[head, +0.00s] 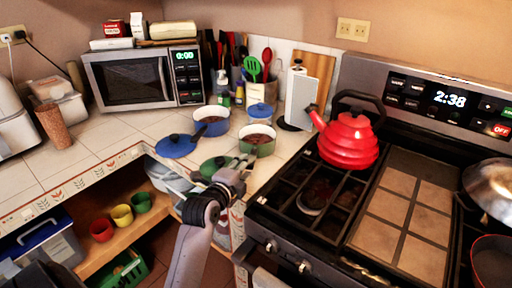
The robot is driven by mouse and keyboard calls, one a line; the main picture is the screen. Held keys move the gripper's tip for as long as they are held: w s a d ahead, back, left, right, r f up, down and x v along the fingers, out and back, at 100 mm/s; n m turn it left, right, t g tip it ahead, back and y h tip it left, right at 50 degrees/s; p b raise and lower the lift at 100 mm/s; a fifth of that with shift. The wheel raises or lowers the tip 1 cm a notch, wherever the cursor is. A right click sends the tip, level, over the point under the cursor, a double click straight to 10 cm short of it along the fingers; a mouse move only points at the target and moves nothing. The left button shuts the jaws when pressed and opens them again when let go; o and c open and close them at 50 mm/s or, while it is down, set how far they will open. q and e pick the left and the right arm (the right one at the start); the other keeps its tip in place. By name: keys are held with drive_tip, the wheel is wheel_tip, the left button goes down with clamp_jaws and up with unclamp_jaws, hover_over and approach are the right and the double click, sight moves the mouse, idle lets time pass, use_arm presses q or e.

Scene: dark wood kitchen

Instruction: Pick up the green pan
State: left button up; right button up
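The green pan (257,140) sits on the tiled counter just left of the stove, with brownish contents inside. Its handle points toward me, and its end is partly hidden by my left gripper. My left gripper (238,170) is at the counter's front edge, just in front of the pan near the handle. Its fingers are small and overlap the handle area, so I cannot tell whether they are open or closed on it. A green lid (212,167) lies left of the gripper, partly covered by it. My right gripper is not in view.
A blue pan (212,121) and blue lid (177,146) are behind and left. A blue canister (260,112) and paper towel roll (299,98) stand behind. A red kettle (348,142) is on the stove. Colored cups (122,215) sit on the shelf below the counter.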

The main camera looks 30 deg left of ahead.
sight(255, 150)
use_arm(q)
drive_tip(key=shift+p+x, duration=0.5)
drive_tip(key=shift+x, duration=2.15)
drive_tip(key=shift+c, duration=0.3)
drive_tip(key=shift+d, duration=0.1)
clamp_jaws()
